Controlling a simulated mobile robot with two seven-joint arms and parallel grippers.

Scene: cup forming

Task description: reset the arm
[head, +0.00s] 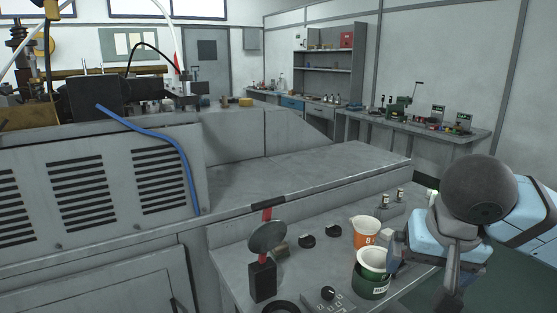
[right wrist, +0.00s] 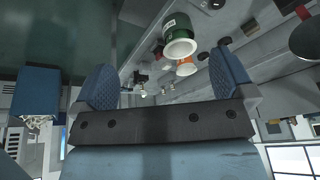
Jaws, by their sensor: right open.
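My right gripper (head: 408,250) is at the right of the head view, beside the cups and apart from any clear grip. In the right wrist view its two blue padded fingers (right wrist: 164,76) stand wide apart with nothing held between them. A green cup with a white rim (head: 372,272) stands on the grey control panel, left of the gripper. It also shows beyond the fingers in the right wrist view (right wrist: 179,28). An orange cup (head: 366,232) stands just behind the green one, and in the right wrist view it shows too (right wrist: 186,68). My left gripper is not in view.
The control panel (head: 229,262) carries black knobs, a round disc on a red-and-black stand (head: 267,240) and small bottles. A grey machine housing (head: 290,170) with a blue cable (head: 165,142) rises behind. A cluttered workbench (head: 415,125) stands at the back right.

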